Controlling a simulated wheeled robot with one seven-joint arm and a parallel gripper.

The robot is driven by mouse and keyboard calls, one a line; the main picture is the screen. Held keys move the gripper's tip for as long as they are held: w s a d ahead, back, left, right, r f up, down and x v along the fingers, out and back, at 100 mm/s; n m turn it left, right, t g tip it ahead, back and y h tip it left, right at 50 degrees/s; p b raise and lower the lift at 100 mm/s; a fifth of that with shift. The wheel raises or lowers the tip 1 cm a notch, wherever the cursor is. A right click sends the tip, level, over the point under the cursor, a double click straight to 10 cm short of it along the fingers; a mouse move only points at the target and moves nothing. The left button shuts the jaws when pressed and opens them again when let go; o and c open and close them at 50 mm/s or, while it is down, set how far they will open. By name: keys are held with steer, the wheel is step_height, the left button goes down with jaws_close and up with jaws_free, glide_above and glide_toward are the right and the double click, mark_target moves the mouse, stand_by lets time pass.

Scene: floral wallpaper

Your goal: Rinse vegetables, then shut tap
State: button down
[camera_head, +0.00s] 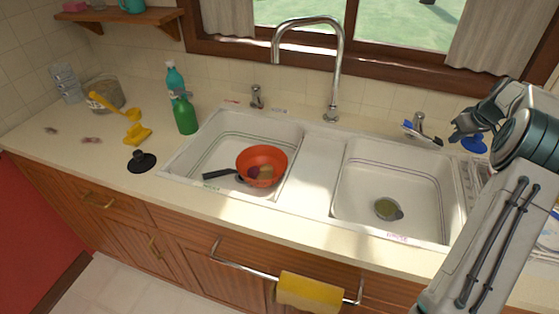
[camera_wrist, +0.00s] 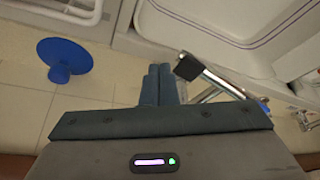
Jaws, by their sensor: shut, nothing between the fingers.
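An orange-red bowl (camera_head: 262,160) stands in the left basin (camera_head: 215,140) with purple and tan pieces in it, probably the vegetables. The chrome tap (camera_head: 338,75) arches at the back, its spout end toward the left basin; I make out no water stream. One tap handle (camera_head: 257,95) stands behind the left basin, another (camera_head: 419,124) behind the right. My gripper (camera_head: 457,131) is shut and empty, just right of the right handle. In the wrist view its fingertips (camera_wrist: 160,68) lie together beside a chrome lever with a black end (camera_wrist: 187,66), apparently not gripping it.
A blue round object (camera_head: 474,144) stands by my gripper, and also shows in the wrist view (camera_wrist: 65,58). The right basin (camera_head: 365,165) holds only its drain. A green bottle (camera_head: 184,112) and a black plunger-like thing (camera_head: 141,161) stand left. A yellow towel (camera_head: 309,292) hangs in front.

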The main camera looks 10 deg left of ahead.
step_height(320, 180, up, 7)
steer(key=p, duration=0.5)
stand_by(0.3)
stand_by(0.4)
steer(key=s+a+r+m+h, duration=0.1)
steer(key=s+a+r, duration=0.5)
steer(key=a, duration=0.4)
steer(key=s+a+r, duration=0.5)
steer(key=s+a, duration=0.3)
steer(key=a, duration=0.1)
steer(key=s+a+f+m, duration=0.1)
steer(key=s+a, duration=0.4)
steer(key=s, duration=0.8)
steer(key=s+a+f+m, duration=0.1)
steer(key=s+a+f, duration=0.3)
steer(key=s, duration=0.9)
steer(key=shift+s+a+f+m+g, duration=0.2)
steer(key=shift+a+m+g, duration=0.2)
steer(key=shift+a, duration=0.2)
